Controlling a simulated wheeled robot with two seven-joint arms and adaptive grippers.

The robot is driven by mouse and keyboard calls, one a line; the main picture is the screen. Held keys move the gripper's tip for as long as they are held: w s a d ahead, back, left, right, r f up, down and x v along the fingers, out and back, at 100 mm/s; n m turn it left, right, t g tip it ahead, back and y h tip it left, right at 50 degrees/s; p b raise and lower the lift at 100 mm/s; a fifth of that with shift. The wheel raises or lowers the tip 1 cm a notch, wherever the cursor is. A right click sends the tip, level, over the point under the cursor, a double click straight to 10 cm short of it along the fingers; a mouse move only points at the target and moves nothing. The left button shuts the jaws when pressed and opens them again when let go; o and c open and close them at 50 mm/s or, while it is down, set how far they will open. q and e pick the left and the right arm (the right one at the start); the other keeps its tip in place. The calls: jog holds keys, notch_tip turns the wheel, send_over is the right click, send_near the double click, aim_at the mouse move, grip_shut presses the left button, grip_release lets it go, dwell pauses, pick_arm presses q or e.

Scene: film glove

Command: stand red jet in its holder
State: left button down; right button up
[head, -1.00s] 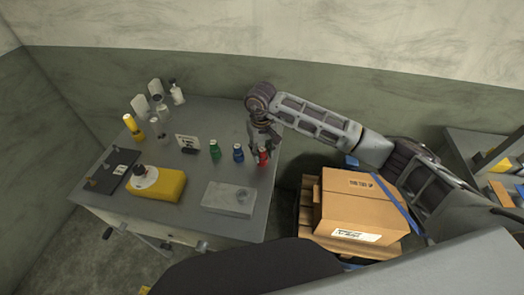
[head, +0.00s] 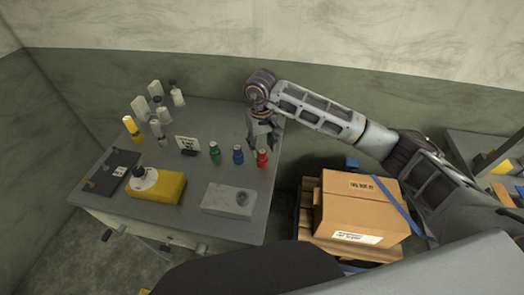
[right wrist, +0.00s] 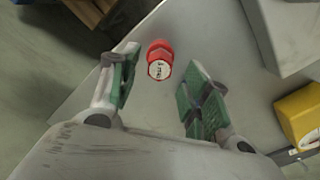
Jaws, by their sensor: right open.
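The red jet (head: 262,158) stands upright on the grey table, at the right end of a row with a blue and a green one. In the right wrist view the red jet (right wrist: 160,60) shows its white labelled top. My right gripper (head: 263,142) is open and empty, above and just behind the red jet. In the wrist view its two fingers (right wrist: 158,78) are apart, with the jet beyond the gap between the tips. A grey block with a round hole (head: 222,198), seemingly the holder, lies near the table's front edge. My left gripper is out of view.
The blue jet (head: 238,154) and green jet (head: 215,152) stand close left of the red one. A cardboard box (head: 358,205) sits right of the table. The table between jets and block is clear.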

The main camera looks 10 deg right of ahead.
aim_at(261, 151)
notch_tip(261, 151, up, 8)
jog(key=b, duration=0.1)
jog(key=shift+r, duration=0.2)
dwell(0.3)
jog(key=shift+a, duration=0.1)
dwell(1.8)
